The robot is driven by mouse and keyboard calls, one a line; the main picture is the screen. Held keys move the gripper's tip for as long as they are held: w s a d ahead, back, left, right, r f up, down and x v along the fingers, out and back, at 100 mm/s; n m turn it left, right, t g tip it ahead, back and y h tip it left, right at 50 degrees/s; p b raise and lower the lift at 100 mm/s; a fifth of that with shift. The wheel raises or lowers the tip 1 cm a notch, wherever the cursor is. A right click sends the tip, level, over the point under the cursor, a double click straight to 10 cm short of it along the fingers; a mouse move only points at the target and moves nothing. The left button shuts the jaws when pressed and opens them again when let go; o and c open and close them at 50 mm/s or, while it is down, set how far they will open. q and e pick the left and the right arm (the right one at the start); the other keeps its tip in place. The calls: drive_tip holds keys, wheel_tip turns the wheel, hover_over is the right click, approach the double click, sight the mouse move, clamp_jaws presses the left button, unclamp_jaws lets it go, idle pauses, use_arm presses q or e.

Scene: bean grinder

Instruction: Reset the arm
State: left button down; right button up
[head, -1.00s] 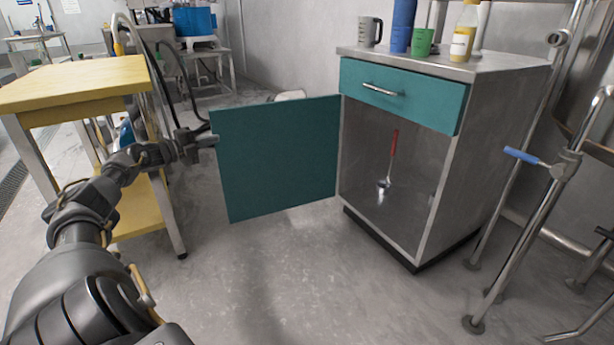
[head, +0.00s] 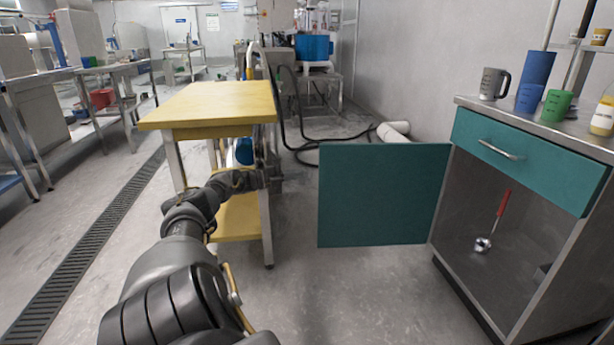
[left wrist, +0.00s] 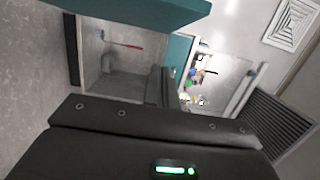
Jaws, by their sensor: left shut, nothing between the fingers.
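My left arm reaches forward from the bottom of the head view. Its gripper (head: 278,174) is shut and empty, beside the yellow table and to the left of the open teal cabinet door (head: 382,195). A gap of floor shows between the gripper and the door's free edge. The door stands swung open from the metal cabinet (head: 590,250), which has a shut teal drawer (head: 525,160). In the left wrist view the door (left wrist: 140,10) crosses the top, with the cabinet's open inside (left wrist: 110,65) below it. My right gripper is not in view.
The yellow table (head: 215,104) stands close to my left arm. A red-handled ladle (head: 502,205) is inside the cabinet. A metal mug (head: 492,84), a blue cup (head: 529,98) and a green cup (head: 557,106) stand on top. Floor is clear at the left and before the door.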

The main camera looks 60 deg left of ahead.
use_arm(q)
drive_tip(key=shift+s+a, duration=0.7)
drive_tip(key=shift+n, duration=0.3)
